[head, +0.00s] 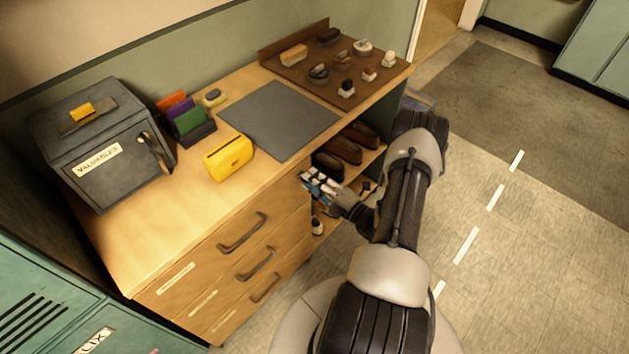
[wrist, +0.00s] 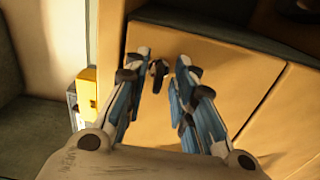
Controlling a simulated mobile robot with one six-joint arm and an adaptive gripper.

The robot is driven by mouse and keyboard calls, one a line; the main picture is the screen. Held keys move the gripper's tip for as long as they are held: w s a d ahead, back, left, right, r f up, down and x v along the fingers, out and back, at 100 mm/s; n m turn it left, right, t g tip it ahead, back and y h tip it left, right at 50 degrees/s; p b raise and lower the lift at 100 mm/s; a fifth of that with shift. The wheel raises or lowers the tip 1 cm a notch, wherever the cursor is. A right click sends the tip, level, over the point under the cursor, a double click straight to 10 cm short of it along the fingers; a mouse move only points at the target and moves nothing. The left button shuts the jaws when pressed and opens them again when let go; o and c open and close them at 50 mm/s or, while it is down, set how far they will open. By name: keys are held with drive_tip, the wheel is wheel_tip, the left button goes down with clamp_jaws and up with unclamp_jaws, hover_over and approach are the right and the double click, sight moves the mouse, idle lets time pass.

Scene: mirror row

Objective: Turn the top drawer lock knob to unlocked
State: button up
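The lock knob (wrist: 158,74) is a small dark knob on a wooden drawer front (wrist: 235,80) in the wrist view. My gripper (wrist: 160,75) is open, with one blue-and-grey finger on each side of the knob and a visible gap to each. Whether the fingertips reach as deep as the knob I cannot tell. In the head view my gripper (head: 318,183) is at the upper right end of the top drawer (head: 225,240) and hides the knob there. The top drawer is shut and has a dark bar handle (head: 242,233). No lock marking is readable.
Two lower drawers with handles (head: 256,264) are shut. On the counter are a yellow box (head: 229,157), a grey mat (head: 280,118), a dark valuables box (head: 100,140) and a board with small items (head: 335,62). Open shelves with shoes (head: 338,148) lie beside my gripper.

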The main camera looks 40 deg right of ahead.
drive_tip(key=shift+s, duration=0.1)
drive_tip(key=s, duration=1.1)
drive_tip(key=shift+s+d, duration=0.4)
drive_tip(key=shift+d, duration=0.05)
drive_tip(key=w+a+r+n+g+y, duration=0.55)
drive_tip(key=a+r+n+y, duration=0.35)
drive_tip(key=r+n, duration=0.35)
drive_tip(key=s+a+r+n+g+y, duration=0.1)
drive_tip(key=a+r+n+g, duration=0.8)
drive_tip(key=a+n, duration=0.5)
drive_tip(key=s+a+r+n+h, duration=0.2)
drive_tip(key=s+r+n+h, duration=0.3)
drive_tip(key=n, duration=0.8)
drive_tip(key=s+a+r+n+t+h, duration=0.1)
drive_tip(key=s+a+r+n+h, duration=0.2)
drive_tip(key=n, duration=1)
drive_tip(key=s+r+h, duration=0.3)
drive_tip(key=r, duration=0.1)
drive_tip(key=shift+s+a+r+n, duration=0.15)
drive_tip(key=shift+s+a+n, duration=0.15)
drive_tip(key=shift+a+n, duration=0.05)
